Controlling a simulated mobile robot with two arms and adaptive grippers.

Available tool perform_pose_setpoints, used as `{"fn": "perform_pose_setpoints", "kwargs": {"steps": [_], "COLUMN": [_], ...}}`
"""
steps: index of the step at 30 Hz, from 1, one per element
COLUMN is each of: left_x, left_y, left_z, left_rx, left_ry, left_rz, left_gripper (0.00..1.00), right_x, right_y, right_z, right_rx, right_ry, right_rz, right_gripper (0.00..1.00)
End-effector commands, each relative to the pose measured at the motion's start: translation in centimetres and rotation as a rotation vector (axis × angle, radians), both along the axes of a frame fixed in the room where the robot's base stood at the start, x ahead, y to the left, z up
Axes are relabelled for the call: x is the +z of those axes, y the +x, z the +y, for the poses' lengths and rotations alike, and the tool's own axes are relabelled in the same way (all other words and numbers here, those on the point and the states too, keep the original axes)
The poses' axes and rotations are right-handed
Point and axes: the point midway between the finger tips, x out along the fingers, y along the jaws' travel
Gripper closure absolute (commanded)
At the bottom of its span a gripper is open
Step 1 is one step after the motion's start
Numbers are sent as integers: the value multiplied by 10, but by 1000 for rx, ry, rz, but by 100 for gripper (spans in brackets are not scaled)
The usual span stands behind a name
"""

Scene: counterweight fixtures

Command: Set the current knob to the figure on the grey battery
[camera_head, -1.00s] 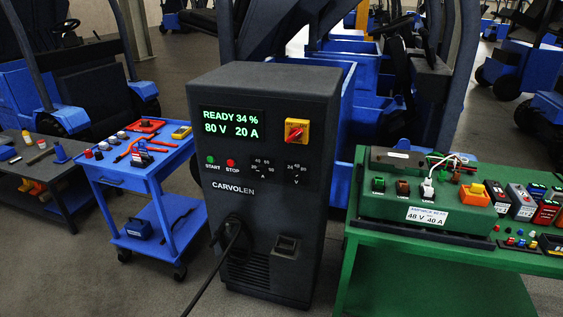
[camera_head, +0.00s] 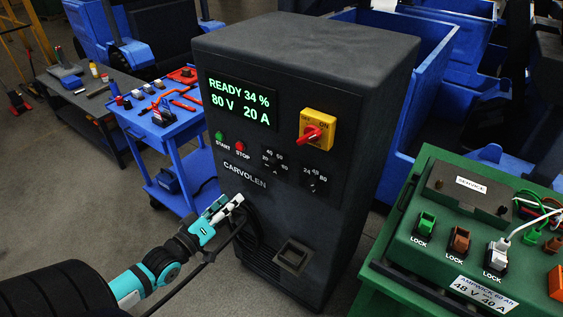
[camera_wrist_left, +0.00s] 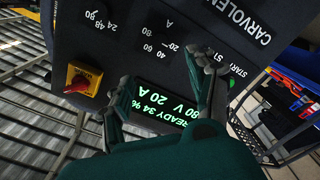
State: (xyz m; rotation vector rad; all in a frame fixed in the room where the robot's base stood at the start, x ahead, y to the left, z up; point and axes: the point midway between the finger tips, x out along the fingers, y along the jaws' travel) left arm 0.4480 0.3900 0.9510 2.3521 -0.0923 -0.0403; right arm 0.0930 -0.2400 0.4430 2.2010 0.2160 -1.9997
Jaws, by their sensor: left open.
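The charger (camera_head: 300,60) stands upright in the middle of the head view. Its display (camera_head: 238,100) reads READY 34 %, 80 V, 20 A. The current knob (camera_head: 275,163) is small and dark, with figures from 20 to 80 around it; its pointer is too small to read. My left gripper (camera_head: 226,209) is open and empty, low in front of the charger. The left wrist view shows its spread fingers (camera_wrist_left: 163,95) before the panel, touching no knob visibly.
A red switch on a yellow plate (camera_head: 317,128) and the voltage knob (camera_head: 314,181) sit right of the current knob. START and STOP buttons (camera_head: 240,146) are left of it. A black cable (camera_head: 205,258) runs near my left arm. A blue cart (camera_head: 165,130) stands behind left.

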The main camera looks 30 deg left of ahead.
Motion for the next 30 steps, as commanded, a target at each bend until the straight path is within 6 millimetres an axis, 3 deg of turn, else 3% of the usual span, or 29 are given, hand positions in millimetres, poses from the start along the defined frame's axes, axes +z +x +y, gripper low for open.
{"fn": "perform_pose_setpoints", "kwargs": {"steps": [8,21,30], "left_x": [3,1,-1], "left_y": [50,140,167], "left_z": [-3,-10,-13], "left_rx": [1,2,1], "left_ry": [2,4,4], "left_rz": [-4,-1,2], "left_gripper": [42,42,42], "right_x": [7,18,19], "right_y": [-19,0,-3], "right_z": [13,4,2], "right_rx": [0,0,-2], "right_ry": [14,6,3], "right_rz": [28,-2,3], "right_gripper": [54,54,54]}}
